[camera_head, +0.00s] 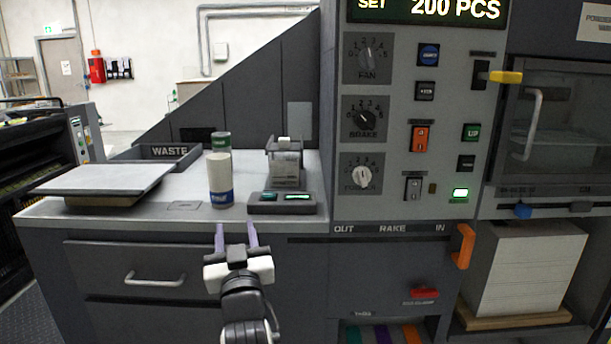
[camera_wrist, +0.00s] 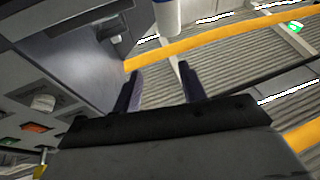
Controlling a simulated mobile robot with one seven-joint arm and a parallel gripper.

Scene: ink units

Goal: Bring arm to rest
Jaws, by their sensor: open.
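My gripper (camera_head: 237,232) is open and empty, with its two purple-grey fingers apart. In the head view it shows in front of the counter's front edge, below a white bottle with a blue band (camera_head: 220,180). In the wrist view the gripper (camera_wrist: 160,85) points up toward the ceiling, with nothing between its fingers. The arm behind it is seen only in part.
The grey counter (camera_head: 245,180) bears a green-labelled container (camera_head: 221,141), a clear box (camera_head: 285,163), a dark tray (camera_head: 282,203) and a WASTE bin (camera_head: 170,152). A control panel (camera_head: 415,120) with knobs and a paper stack (camera_head: 524,268) stand to the right.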

